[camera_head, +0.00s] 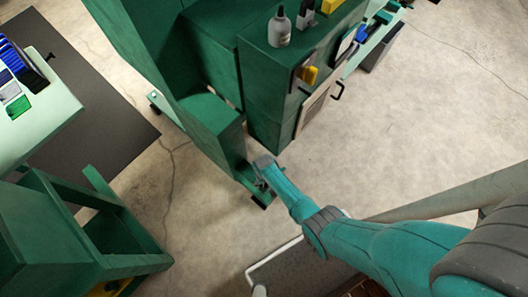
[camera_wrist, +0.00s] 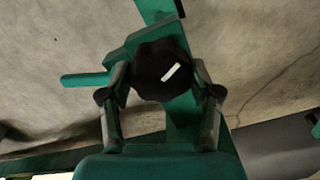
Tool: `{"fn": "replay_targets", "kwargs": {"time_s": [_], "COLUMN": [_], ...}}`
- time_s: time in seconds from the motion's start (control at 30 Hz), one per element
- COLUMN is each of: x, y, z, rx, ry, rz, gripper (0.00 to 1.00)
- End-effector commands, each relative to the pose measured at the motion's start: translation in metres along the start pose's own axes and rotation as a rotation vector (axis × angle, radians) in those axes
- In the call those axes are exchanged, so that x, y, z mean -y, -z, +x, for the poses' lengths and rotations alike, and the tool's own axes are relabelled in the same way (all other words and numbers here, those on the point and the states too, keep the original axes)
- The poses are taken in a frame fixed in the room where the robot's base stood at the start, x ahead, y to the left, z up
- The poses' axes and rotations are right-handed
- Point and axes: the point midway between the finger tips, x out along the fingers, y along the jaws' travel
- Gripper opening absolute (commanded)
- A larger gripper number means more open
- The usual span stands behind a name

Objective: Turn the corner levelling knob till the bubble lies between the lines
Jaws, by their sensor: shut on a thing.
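The levelling knob (camera_wrist: 150,66) is black and lobed, with a short white mark slanting up to the right on its face. In the wrist view it sits between the two fingers of my gripper (camera_wrist: 160,85), which is shut on it from both sides. In the head view my gripper (camera_head: 263,174) is down at the low front corner of the green cabinet (camera_head: 212,115), and it hides the knob there. I cannot make out a bubble or its lines in either view.
A green unit (camera_head: 268,85) with a grey bottle (camera_head: 279,28) on top stands behind. A green frame (camera_head: 85,235) and a pale table (camera_head: 45,120) on a dark mat are at the left. A white rail (camera_head: 272,256) lies below my arm. Concrete floor (camera_head: 430,110) is open at the right.

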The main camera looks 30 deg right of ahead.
Motion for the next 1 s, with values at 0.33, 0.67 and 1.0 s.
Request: {"fn": "replay_targets", "kwargs": {"time_s": [0.33,0.67,1.0], "x": [-0.0005,-0.0007,-0.0007], "y": [-0.0004,-0.0005,-0.0006], "z": [0.0002,0.0002,0.0002], "rx": [0.0,0.0,0.0], "ry": [0.0,0.0,0.0], "rz": [0.297,0.472,0.526], "gripper": [0.28,0.28,0.28]}}
